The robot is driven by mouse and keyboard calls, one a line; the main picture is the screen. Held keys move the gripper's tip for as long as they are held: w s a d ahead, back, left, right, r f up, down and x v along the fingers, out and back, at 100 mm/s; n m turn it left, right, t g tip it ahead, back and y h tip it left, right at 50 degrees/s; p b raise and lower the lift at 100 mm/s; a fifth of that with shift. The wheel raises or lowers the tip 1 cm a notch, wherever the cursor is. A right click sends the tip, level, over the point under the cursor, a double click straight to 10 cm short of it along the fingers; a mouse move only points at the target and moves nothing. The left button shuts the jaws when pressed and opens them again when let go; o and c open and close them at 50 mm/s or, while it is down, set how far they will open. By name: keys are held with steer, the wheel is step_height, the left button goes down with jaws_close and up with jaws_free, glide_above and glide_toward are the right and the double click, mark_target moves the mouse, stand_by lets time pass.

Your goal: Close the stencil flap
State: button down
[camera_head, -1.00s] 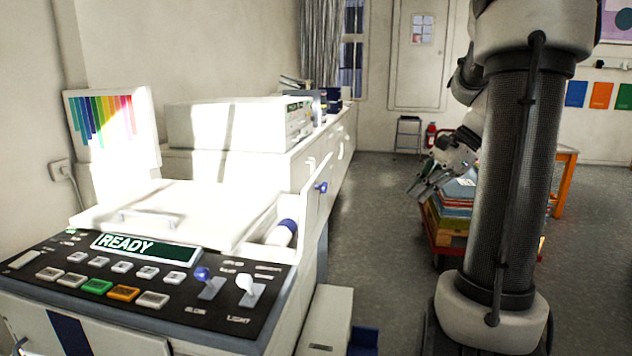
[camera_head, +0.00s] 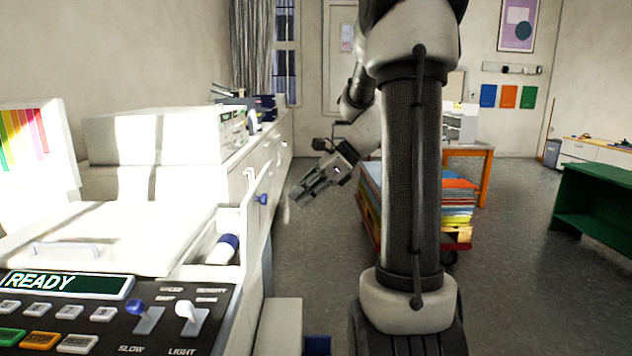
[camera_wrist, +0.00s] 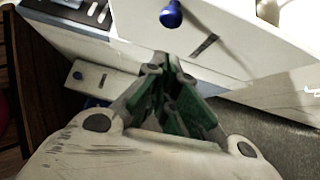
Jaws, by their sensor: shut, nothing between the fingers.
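The stencil flap seems to be the white panel (camera_head: 251,222) with a blue knob (camera_head: 262,199), on the right side of the white duplicator (camera_head: 110,225). It stands out from the machine, beside an opening that shows a white and blue roll (camera_head: 226,247). My gripper (camera_head: 294,201) is shut and empty, to the right of the knob in the head view and apart from it. In the wrist view, the white panel (camera_wrist: 232,38) and its blue knob (camera_wrist: 171,15) lie beyond my shut fingertips (camera_wrist: 166,64).
The control panel reads READY (camera_head: 60,283). White cabinets (camera_head: 245,165) run along the left wall. A cart with stacked coloured paper (camera_head: 457,195) stands behind my column. A green bench (camera_head: 600,210) is at the right. Grey floor (camera_head: 310,260) is clear between machine and column.

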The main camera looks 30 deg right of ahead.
steer(key=a, duration=0.1)
steer(key=w+a, duration=0.2)
steer(key=a, duration=0.1)
steer(key=shift+w+f, duration=0.25)
steer(key=shift+r, duration=0.1)
